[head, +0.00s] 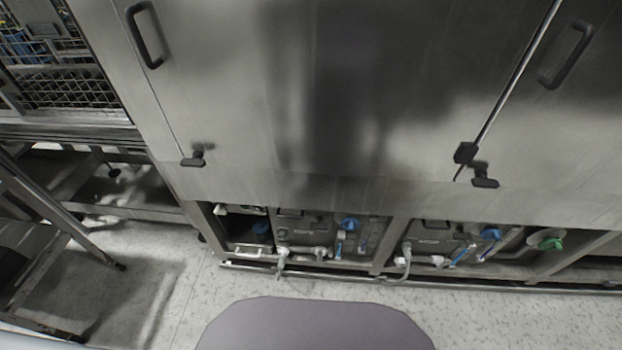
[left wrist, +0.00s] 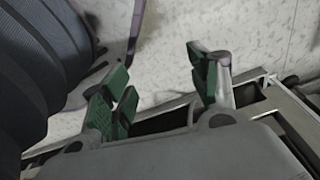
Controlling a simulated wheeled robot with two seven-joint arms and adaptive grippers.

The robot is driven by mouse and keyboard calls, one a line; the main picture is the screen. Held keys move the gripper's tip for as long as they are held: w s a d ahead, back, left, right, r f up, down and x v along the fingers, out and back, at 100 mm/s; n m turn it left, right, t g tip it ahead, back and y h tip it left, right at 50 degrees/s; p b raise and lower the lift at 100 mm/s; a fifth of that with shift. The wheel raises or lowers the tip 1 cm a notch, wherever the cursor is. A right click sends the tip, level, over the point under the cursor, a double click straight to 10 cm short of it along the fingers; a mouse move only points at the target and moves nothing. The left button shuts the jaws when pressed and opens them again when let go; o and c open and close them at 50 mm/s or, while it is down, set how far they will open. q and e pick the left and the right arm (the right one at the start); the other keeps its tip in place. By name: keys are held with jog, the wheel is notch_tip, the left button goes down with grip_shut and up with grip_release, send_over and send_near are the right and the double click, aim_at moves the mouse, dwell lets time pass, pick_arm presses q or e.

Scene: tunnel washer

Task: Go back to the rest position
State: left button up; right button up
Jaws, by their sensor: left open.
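My left gripper (left wrist: 165,85) shows in the left wrist view with its two green-padded fingers spread apart. Nothing is between them; speckled floor shows behind. Neither gripper shows in the head view. The head view faces the steel washer panel (head: 330,100), which has a black handle on its left door (head: 145,36) and another on its right door (head: 567,55). The right gripper is in neither view.
Below the panel are open bays with pumps, hoses and blue valves (head: 349,223), and a green valve (head: 551,243). A metal frame (head: 60,215) stands at left, near a wire cage (head: 65,88). Speckled floor (head: 160,270) is clear in front of the bays.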

pick_arm(q)
jog(key=s+a+r+p, duration=0.1)
jog(key=s+r+p, duration=0.1)
jog(key=s+p, duration=0.4)
jog(key=s+a+r+p, duration=0.1)
jog(key=s+r+p, duration=0.1)
jog(key=s+p, duration=0.4)
jog(key=shift+s+a+r+g+p, duration=0.4)
jog(key=shift+s, duration=0.8)
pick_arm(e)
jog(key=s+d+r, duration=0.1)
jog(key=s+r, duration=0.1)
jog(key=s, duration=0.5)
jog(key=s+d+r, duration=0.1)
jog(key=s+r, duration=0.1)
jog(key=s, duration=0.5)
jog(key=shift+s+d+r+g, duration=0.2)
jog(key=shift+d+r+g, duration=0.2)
pick_arm(q)
jog(key=shift+f, duration=0.15)
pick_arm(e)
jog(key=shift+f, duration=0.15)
